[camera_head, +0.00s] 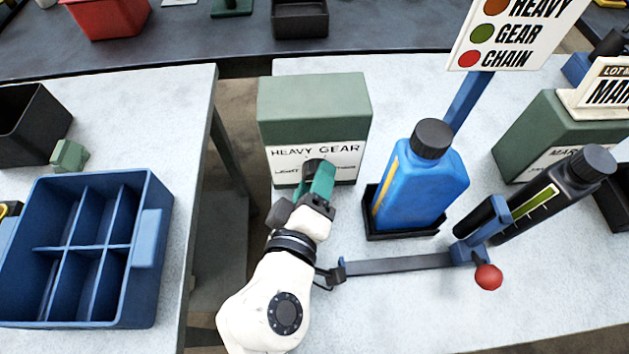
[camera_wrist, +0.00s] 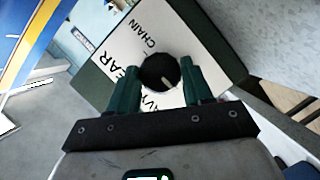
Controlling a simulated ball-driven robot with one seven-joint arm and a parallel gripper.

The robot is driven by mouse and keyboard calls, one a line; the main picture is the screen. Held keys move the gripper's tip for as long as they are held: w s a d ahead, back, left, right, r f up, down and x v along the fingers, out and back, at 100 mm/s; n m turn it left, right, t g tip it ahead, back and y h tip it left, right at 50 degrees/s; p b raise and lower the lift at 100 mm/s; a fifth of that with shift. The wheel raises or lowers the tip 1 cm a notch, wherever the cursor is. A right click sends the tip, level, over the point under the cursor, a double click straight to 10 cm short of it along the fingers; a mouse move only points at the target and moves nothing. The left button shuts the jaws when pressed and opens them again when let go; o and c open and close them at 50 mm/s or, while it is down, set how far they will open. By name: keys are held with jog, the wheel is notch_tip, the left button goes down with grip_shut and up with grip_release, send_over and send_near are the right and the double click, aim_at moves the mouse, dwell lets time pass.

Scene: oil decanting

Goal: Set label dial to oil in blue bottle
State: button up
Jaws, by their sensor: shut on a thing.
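The label dial is a dark round knob (camera_wrist: 160,72) on the white face of a green box (camera_head: 315,105). HEAVY GEAR is readable on the face; the lower words are partly covered in the head view. CHAIN shows in the wrist view. The knob's short white mark points to the lower right there. My gripper (camera_head: 318,175) has its green fingers closed on the knob's sides. The blue bottle (camera_head: 420,185) stands upright in a black tray (camera_head: 402,234) right of the box, with a yellow strip on its left side and a black cap.
A sign (camera_head: 510,35) pairs orange-brown with HEAVY, green with GEAR and red with CHAIN; its top is cut off. A dark bottle (camera_head: 540,200) leans in a blue holder with a red ball (camera_head: 488,277). A blue divided crate (camera_head: 152,260) stands on the left table, across a gap.

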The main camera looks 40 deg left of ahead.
jog(key=o, duration=1)
jog(key=shift+o, duration=0.2)
jog(key=v, duration=1)
jog(key=shift+s+d+b, duration=0.2)
jog(key=shift+s+b, duration=0.1)
jog(key=shift+b, duration=0.15)
jog(key=shift+r, duration=0.15)
